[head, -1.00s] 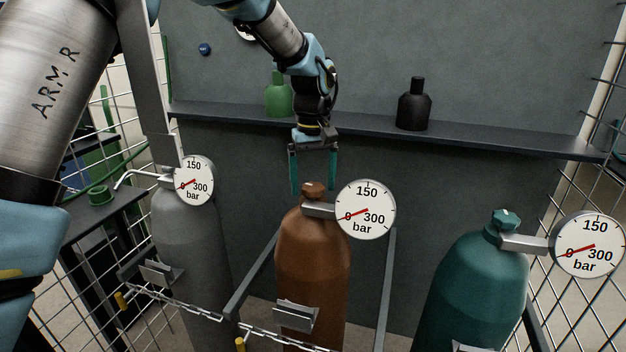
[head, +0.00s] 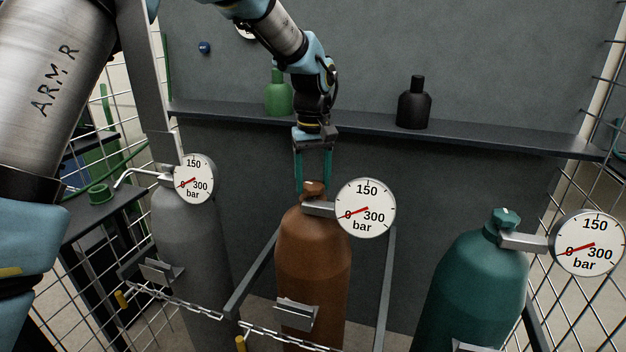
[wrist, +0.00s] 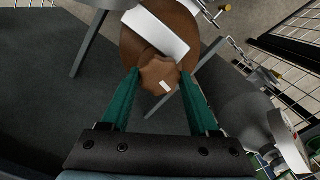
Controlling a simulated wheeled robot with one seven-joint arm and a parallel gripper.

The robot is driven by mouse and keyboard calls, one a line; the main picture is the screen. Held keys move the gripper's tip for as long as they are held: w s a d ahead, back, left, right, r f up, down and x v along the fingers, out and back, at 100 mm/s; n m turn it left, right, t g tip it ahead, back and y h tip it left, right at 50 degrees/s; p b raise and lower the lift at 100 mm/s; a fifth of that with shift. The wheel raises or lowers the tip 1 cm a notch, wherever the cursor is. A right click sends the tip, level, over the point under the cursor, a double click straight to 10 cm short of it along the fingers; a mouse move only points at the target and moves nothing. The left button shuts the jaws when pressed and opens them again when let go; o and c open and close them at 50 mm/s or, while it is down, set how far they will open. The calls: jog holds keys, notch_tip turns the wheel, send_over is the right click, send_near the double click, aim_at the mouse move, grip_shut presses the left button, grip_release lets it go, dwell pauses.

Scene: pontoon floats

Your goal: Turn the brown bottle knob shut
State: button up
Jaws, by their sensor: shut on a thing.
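The brown bottle (head: 312,255) stands upright in the middle of the head view, with its brown knob (head: 314,188) on top. In the wrist view the lobed knob (wrist: 158,78) with a small white mark sits between the two green fingertips. My gripper (head: 313,184) points down from above and is shut on the knob; it also shows in the wrist view (wrist: 159,80). A round gauge (head: 365,207) on a grey arm juts out to the right of the bottle neck. Its red needle lies low, between 0 and 300.
A grey bottle (head: 190,240) with a gauge (head: 194,178) stands at left, and a teal bottle (head: 475,280) with a gauge (head: 587,243) at right. A shelf (head: 480,134) behind holds a green bottle (head: 279,97) and a black bottle (head: 414,106). Chains and bars surround the brown bottle.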

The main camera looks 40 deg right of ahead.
aim_at(313, 184)
jog(key=shift+m, duration=0.3)
jog(key=m+p, duration=0.1)
jog(key=m, duration=0.2)
jog(key=shift+m, duration=0.3)
jog(key=m, duration=0.3)
jog(key=shift+r+m+p, duration=0.1)
jog(key=shift+m+p, duration=0.2)
jog(key=shift+p, duration=0.1)
jog(key=m+p, duration=0.1)
jog(key=m, duration=0.3)
jog(key=shift+m+p, duration=0.4)
jog(key=shift+m, duration=1.4)
jog(key=o, duration=1.4)
jog(key=shift+c, duration=0.2)
notch_tip(313, 184, up, 11)
jog(key=b, duration=0.2)
jog(key=shift+f, duration=0.2)
